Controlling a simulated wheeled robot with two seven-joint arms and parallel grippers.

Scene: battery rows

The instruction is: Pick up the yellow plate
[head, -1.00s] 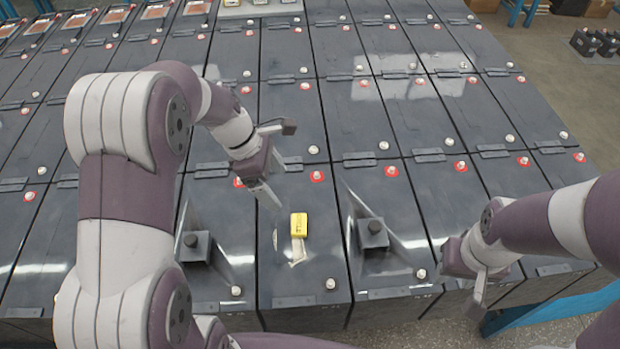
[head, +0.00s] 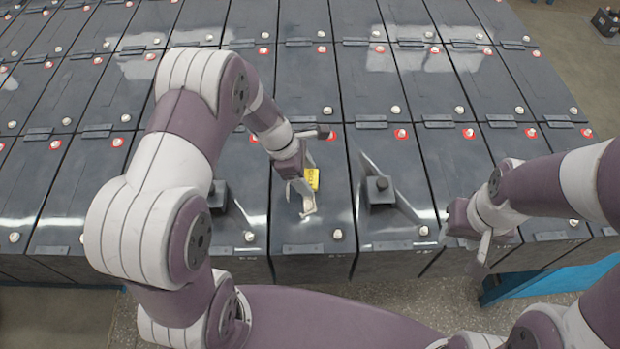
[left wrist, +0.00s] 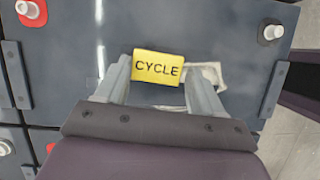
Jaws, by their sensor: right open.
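The yellow plate (head: 312,179), a small block marked CYCLE, lies on a dark battery top; the left wrist view shows it face-on (left wrist: 158,67). My left gripper (head: 304,200) is at the plate and partly covers it in the head view. In the left wrist view its two fingers (left wrist: 160,75) are apart, one on each side of the plate. I cannot tell whether either finger touches it. My right gripper (head: 480,250) is open and empty, at the front edge of the batteries on the right.
Black blocks with knobs and clear tilted panels stand on both neighbouring batteries, the right one (head: 379,192) close by. A pale torn patch (left wrist: 212,74) lies beside the plate. Battery posts (head: 337,234) stick up around. A blue frame (head: 540,284) is at the right front.

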